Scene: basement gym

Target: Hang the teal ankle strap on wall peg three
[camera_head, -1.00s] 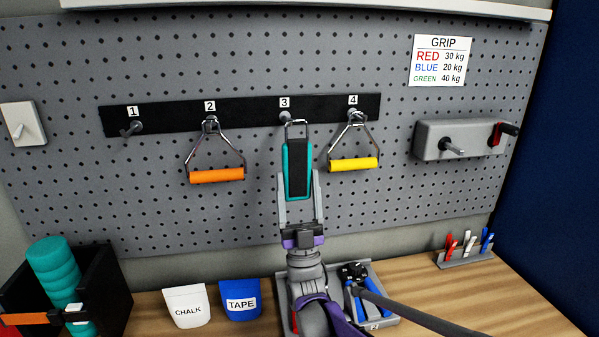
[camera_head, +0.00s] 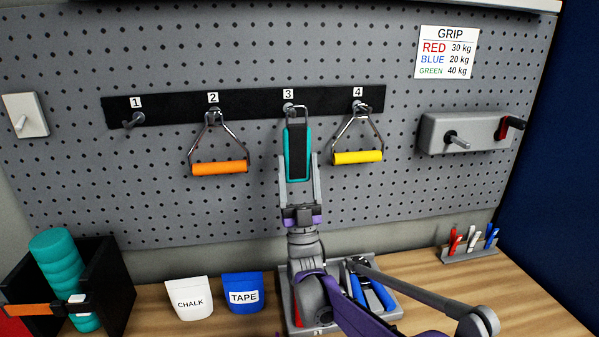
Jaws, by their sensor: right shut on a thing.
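The teal ankle strap (camera_head: 298,153), with a black middle band and a metal ring on top, hangs upright in my right gripper (camera_head: 298,164). The gripper is shut on the strap's lower part from below. The strap's ring (camera_head: 300,111) is at wall peg three (camera_head: 289,108), under the label 3, overlapping it slightly to the right. I cannot tell whether the ring is around the peg or only in front of it. My left gripper is not in view.
An orange-handled grip (camera_head: 219,167) hangs on peg two and a yellow-handled one (camera_head: 357,157) on peg four, close on both sides. Peg one (camera_head: 135,120) is empty. Chalk (camera_head: 189,298) and tape (camera_head: 243,293) pouches and a tray (camera_head: 292,314) stand on the bench below.

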